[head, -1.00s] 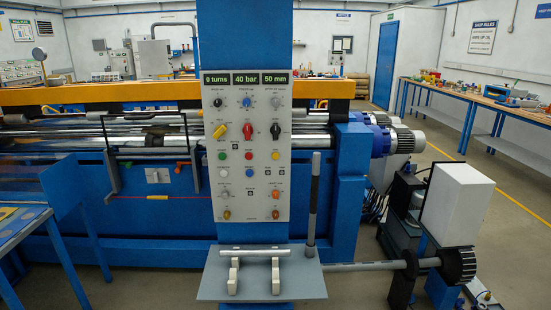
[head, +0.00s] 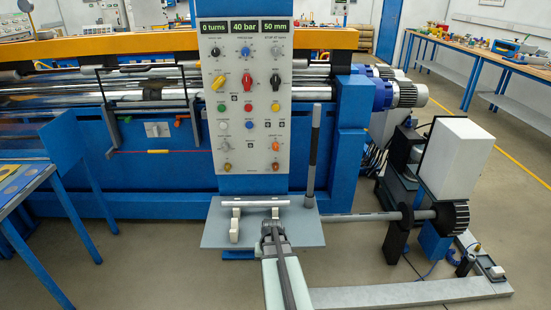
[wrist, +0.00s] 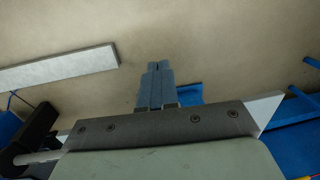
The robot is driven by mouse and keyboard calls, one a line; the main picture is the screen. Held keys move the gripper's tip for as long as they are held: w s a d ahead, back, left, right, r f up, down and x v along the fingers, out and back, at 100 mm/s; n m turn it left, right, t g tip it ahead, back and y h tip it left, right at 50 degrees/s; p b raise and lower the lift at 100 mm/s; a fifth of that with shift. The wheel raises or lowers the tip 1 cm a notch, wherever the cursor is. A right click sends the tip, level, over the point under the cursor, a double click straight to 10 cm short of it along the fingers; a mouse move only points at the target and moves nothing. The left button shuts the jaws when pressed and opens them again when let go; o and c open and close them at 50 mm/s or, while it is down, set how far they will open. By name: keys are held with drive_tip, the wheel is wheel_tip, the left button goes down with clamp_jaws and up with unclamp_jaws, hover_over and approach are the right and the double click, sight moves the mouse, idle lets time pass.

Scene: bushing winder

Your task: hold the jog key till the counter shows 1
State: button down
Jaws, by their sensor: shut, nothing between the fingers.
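The turns counter (head: 213,27) at the top left of the grey control panel (head: 203,90) reads 0 turns. Several coloured buttons and knobs sit below it; their labels are too small to read, so I cannot tell which is the jog key. My gripper (head: 271,226) is in front of the panel, low, at the right of the grey shelf. It is shut and empty, apart from all the panel's keys. In the wrist view its closed fingers (wrist: 157,70) point out over bare floor.
The grey shelf (head: 222,238) below the panel carries a silver bar (head: 255,203) and pale brackets (head: 235,229). A dark upright lever (head: 314,150) stands at the shelf's right. A blue table (head: 30,190) is at left. The space before the panel's face is clear.

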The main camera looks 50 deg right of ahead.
sight(278, 111)
drive_tip(key=w+d+r+m+t, duration=0.2)
drive_tip(key=w+d+r+t, duration=0.3)
drive_tip(key=d+r, duration=0.9)
drive_tip(key=w+d+r+n+t, duration=0.1)
drive_tip(key=w+d+r+t, duration=0.2)
drive_tip(key=r, duration=0.7)
drive_tip(key=w+d+r+n+t, duration=0.1)
drive_tip(key=w+d+r+t, duration=0.3)
drive_tip(key=w+d+r, duration=0.3)
drive_tip(key=w+d+r+n+t+h, duration=0.1)
drive_tip(key=w+d+r+t, duration=0.2)
drive_tip(key=r, duration=1)
drive_tip(key=w+d, duration=0.2)
drive_tip(key=shift+w+r+t, duration=0.15)
drive_tip(key=shift+w+t, duration=0.15)
drive_tip(key=shift+w, duration=0.05)
drive_tip(key=shift+w+d, duration=0.1)
drive_tip(key=shift+d, duration=0.05)
drive_tip(key=shift+w+d, duration=3)
drive_tip(key=shift+w, duration=0.1)
drive_tip(key=shift+w+d, duration=0.2)
drive_tip(key=shift+d, duration=0.05)
